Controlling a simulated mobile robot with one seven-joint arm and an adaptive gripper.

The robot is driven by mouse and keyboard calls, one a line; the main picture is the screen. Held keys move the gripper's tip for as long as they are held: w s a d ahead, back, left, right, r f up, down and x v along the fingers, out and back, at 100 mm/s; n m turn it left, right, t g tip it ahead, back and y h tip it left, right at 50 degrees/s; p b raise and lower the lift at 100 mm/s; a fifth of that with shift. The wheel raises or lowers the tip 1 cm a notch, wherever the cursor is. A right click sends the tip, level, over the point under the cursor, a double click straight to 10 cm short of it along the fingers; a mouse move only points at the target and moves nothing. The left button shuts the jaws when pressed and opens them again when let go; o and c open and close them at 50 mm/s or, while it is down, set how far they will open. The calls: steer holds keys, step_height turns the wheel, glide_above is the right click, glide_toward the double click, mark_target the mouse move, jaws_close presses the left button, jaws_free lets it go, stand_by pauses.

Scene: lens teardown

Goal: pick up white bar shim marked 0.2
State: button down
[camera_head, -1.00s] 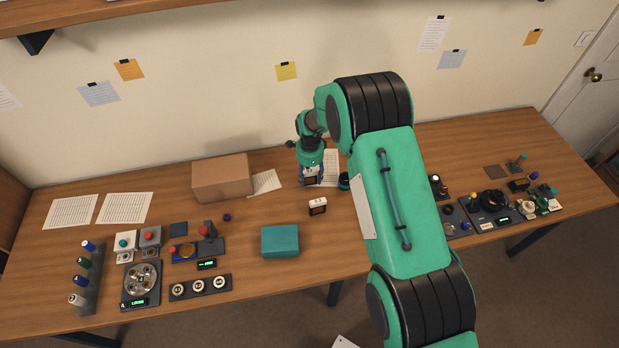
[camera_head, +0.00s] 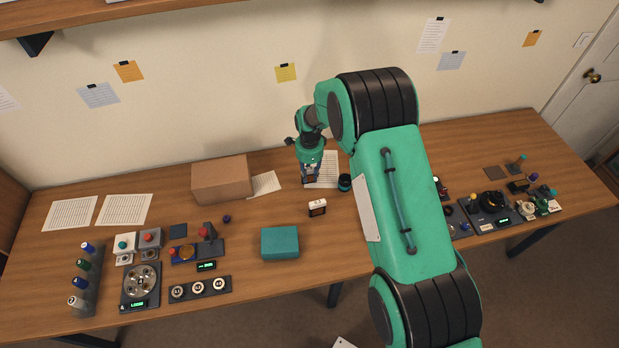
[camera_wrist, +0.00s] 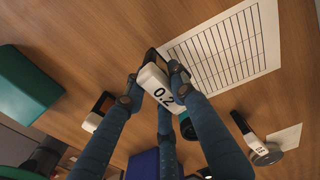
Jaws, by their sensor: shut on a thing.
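The marked face is plain to see, and parts of the ends are hidden by the fingers. In the head view my gripper (camera_head: 309,179) is above the table beside a printed sheet (camera_head: 328,168). The held shim is too small there to make out clearly.
A white and dark block (camera_head: 317,208) and a teal box (camera_head: 280,241) stand in front of my gripper. A dark cylinder (camera_head: 345,183) is close on its right, a cardboard box (camera_head: 221,180) on its left. Devices crowd both table ends.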

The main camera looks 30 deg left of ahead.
step_height(320, 180, up, 8)
steer(key=shift+f, duration=0.25)
stand_by(0.7)
